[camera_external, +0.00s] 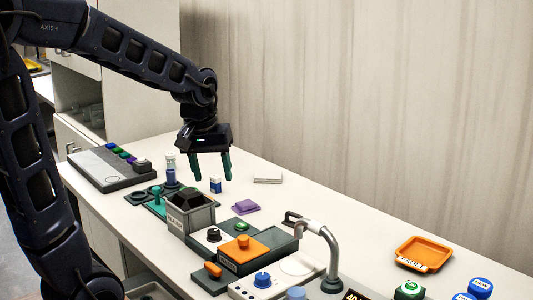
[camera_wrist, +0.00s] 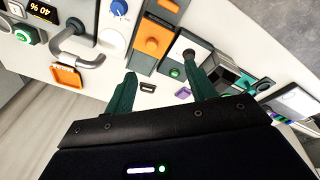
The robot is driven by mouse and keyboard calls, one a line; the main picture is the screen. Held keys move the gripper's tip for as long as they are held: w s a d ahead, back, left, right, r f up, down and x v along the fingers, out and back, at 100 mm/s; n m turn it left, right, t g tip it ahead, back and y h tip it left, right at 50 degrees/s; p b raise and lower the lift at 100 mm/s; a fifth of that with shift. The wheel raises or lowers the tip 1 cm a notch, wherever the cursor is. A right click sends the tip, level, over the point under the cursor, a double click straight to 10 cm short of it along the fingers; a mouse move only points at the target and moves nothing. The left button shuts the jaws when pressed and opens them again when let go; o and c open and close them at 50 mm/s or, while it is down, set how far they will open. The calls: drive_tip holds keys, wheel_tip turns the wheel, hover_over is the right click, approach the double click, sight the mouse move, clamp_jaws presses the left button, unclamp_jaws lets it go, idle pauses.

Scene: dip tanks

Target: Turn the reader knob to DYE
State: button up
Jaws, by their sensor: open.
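Several knobs stand on the bench, and I cannot tell from lettering which is the reader knob. A blue knob (camera_external: 262,279) sits on a pale panel at the front; it also shows at the top of the wrist view (camera_wrist: 119,8). A black knob (camera_external: 214,235) sits on a white plate beside the dark-topped grey box; it also shows in the wrist view (camera_wrist: 189,54). No DYE mark is legible. My gripper (camera_external: 212,178) is open and empty, pointing down above the bench behind the grey box. Its green fingers (camera_wrist: 160,68) are apart in the wrist view, touching no knob.
The grey box (camera_external: 200,217) stands near the black knob. An orange knob (camera_external: 243,241) and a curved grey tap (camera_external: 331,250) rise further right.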

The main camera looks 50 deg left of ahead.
drive_tip(key=w+a+f+n+g, duration=0.1)
drive_tip(key=w+a+f+n, duration=0.3)
drive_tip(key=w+a+f, duration=0.15)
drive_tip(key=n+g, duration=0.1)
drive_tip(key=n, duration=0.2)
approach(214, 231)
wheel_tip(214, 231, down, 9)
drive_tip(key=shift+w+a+f, duration=0.1)
drive_tip(key=shift+a, duration=0.1)
drive_tip(key=c, duration=1)
